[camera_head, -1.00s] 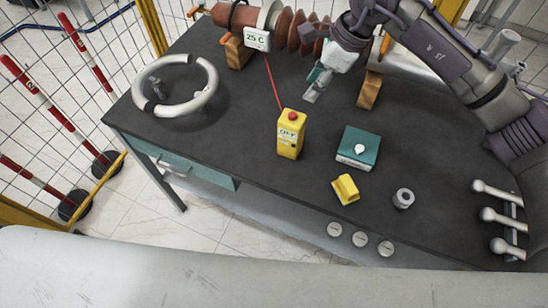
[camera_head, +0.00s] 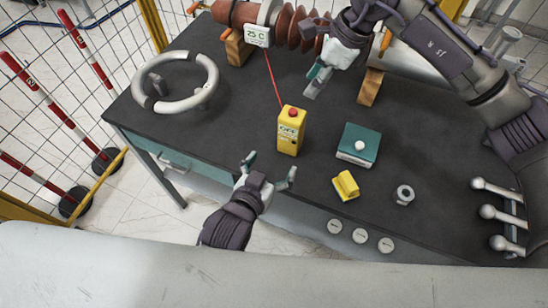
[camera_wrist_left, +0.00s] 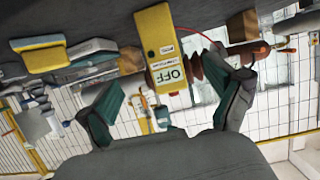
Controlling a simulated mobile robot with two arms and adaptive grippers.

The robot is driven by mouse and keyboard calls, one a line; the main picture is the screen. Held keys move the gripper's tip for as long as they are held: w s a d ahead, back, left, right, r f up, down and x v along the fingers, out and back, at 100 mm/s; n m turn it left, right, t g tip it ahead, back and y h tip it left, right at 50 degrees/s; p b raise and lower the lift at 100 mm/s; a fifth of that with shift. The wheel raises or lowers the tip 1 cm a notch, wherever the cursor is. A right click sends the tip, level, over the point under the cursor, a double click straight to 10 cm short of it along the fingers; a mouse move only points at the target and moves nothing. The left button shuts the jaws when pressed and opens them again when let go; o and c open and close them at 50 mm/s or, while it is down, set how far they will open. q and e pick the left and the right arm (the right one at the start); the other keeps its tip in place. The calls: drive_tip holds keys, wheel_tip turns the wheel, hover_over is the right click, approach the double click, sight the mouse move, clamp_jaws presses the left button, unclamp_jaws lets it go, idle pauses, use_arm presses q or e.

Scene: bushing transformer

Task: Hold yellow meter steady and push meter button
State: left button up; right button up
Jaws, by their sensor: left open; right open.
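The yellow meter (camera_head: 291,133) stands upright on the dark table, with a red button (camera_head: 293,112) on top and a red wire rising from it toward the bushing. My left gripper (camera_head: 268,168) is open and empty at the table's front edge, in front of the meter and apart from it. In the left wrist view the meter (camera_wrist_left: 160,40) lies beyond and between the open fingers (camera_wrist_left: 168,102), and its display reads OFF. My right gripper (camera_head: 316,82) is open and empty above the table behind the meter, near the bushing.
The brown bushing (camera_head: 300,30) rests on wooden blocks at the back, with a 25 C display (camera_head: 257,36). A teal box (camera_head: 358,146), a yellow block (camera_head: 345,186) and a metal nut (camera_head: 403,195) lie right of the meter. A grey ring (camera_head: 176,103) lies left.

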sight(287, 140)
use_arm(q)
drive_tip(key=x, duration=1.3)
drive_tip(key=shift+w+d+r, duration=0.1)
drive_tip(key=shift+w, duration=0.3)
drive_tip(key=c, duration=1.5)
use_arm(e)
drive_tip(key=shift+c, duration=0.2)
clamp_jaws()
